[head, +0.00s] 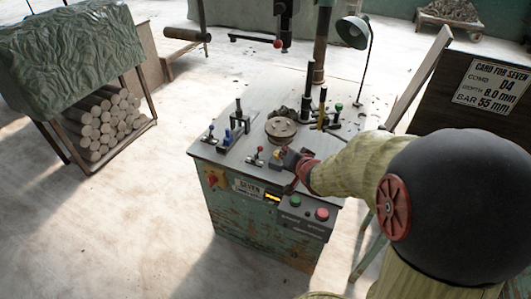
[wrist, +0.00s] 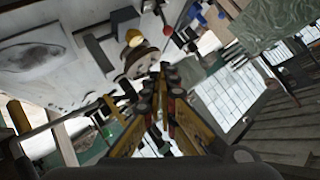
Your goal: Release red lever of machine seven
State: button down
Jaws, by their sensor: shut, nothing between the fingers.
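Machine seven (head: 228,223) is a worn green cabinet with a grey top, marked SEVEN on a front plate (head: 248,188). A small red-knobbed lever (head: 259,151) stands near the front of its top. My gripper (head: 289,158) is shut and empty, low over the top, just right of this lever and apart from it. Parts close to the fingers are too small to tell apart. In the wrist view the shut fingers (wrist: 166,76) point at the tilted machine top, and a red knob (wrist: 167,30) shows beyond them.
A green button (head: 295,201) and red button (head: 321,214) sit on the front box.

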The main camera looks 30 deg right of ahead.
aim_at(261, 149)
notch_tip(261, 149, down, 8)
jog(key=s+m+t+y, duration=0.1)
jog(key=m+t+y, duration=0.2)
jog(key=m+t, duration=0.1)
jog(key=shift+m, duration=0.9)
jog(key=shift+r, duration=0.1)
jog(key=w+f+b, duration=0.1)
jog(key=w, duration=0.3)
jog(key=w+f+b, duration=0.1)
jog(key=w+b, duration=0.1)
jog(key=w, duration=0.2)
jog(key=w+a+b, duration=0.1)
jog(key=w, duration=0.3)
jog(key=shift+w+f+b, duration=0.25)
jog(key=shift+f+b, duration=0.1)
jog(key=shift+f, duration=0.05)
jog(key=shift+w, duration=0.55)
jog(key=shift+r, duration=0.15)
